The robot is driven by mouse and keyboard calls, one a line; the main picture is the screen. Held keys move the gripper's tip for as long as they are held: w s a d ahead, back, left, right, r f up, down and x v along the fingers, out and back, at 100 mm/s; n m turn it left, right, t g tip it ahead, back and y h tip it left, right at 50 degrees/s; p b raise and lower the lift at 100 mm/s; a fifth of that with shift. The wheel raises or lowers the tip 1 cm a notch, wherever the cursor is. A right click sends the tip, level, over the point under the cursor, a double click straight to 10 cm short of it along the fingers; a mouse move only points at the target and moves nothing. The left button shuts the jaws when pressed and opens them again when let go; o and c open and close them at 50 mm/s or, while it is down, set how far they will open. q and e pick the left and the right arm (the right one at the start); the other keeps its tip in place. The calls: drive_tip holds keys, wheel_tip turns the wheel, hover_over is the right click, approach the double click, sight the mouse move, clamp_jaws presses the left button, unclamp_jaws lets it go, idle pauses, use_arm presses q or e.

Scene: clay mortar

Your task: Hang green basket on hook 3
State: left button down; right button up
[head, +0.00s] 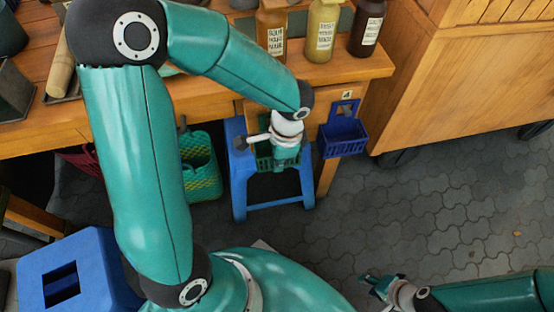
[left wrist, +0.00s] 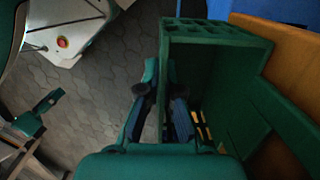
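The green basket (head: 264,156) is at the table's front, partly hidden by my left gripper (head: 285,155) and seen over the blue stool. In the left wrist view the basket (left wrist: 232,40) is large and close, its slotted side at the top and its tall back towards the wooden table. My left gripper (left wrist: 160,92) has one finger on each side of the basket's near wall and appears closed on it. Hook 3 cannot be made out; my gripper and the basket cover that area. My right gripper (head: 384,287) is low at the right, apart from everything; its finger gap is unclear.
A blue basket (head: 343,138) hangs just right, under a label reading 4 (head: 347,94). The blue stool (head: 238,180) stands below. Bottles (head: 322,30) stand on the table above. Paved floor at the right is free.

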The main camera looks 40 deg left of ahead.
use_arm(q)
drive_tip(key=c, duration=1.2)
unclamp_jaws()
drive_tip(key=shift+w+a, duration=0.2)
drive_tip(key=shift+c, duration=0.2)
